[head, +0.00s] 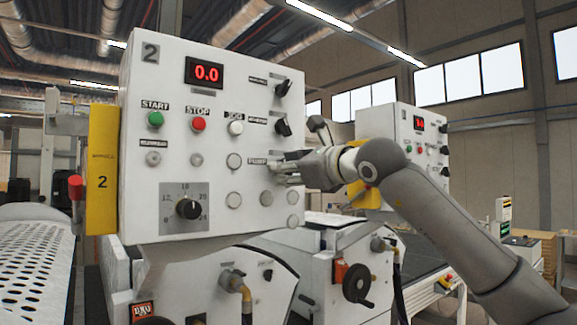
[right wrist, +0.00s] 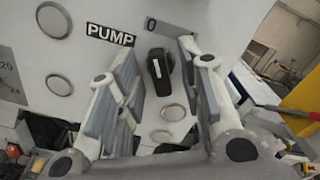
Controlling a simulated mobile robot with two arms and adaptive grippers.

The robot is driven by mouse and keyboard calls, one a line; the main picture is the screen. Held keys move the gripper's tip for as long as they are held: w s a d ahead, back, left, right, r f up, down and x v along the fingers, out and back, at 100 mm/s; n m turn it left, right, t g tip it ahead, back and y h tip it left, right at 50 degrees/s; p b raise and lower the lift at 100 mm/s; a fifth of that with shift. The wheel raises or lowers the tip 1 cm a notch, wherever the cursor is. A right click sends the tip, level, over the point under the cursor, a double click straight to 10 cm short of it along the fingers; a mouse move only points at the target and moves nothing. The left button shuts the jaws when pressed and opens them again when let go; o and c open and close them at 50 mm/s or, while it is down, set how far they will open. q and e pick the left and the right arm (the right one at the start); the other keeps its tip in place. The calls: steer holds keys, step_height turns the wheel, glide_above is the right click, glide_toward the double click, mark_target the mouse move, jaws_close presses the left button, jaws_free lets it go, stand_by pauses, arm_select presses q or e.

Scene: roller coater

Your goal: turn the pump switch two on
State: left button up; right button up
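The control panel marked 2 (head: 222,60) fills the left middle of the head view. Its pump switch (right wrist: 159,72) is a black rotary knob beside the PUMP label (right wrist: 110,34) in the right wrist view. In the head view my gripper hides the knob, right of the PUMP label (head: 258,161). My right gripper (head: 280,170) is at the panel's right edge. The right wrist view shows the gripper (right wrist: 158,52) open, with one finger on each side of the knob. A gap shows on the left; contact on the right cannot be told. My left gripper is not in view.
Two more black rotary switches (head: 283,88) (head: 283,127) sit above on the panel. Buttons, a 0.0 display (head: 205,73) and a large dial (head: 188,209) are to the left. A second similar panel (head: 402,125) stands behind my right arm.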

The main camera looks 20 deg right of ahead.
jaws_close()
steer(key=shift+s+d+r+m+b, duration=0.1)
steer(key=shift+r+m+b, duration=0.05)
steer(key=shift+m+b, duration=4.95)
steer(key=shift+m+p, duration=0.8)
steer(key=shift+m, duration=0.2)
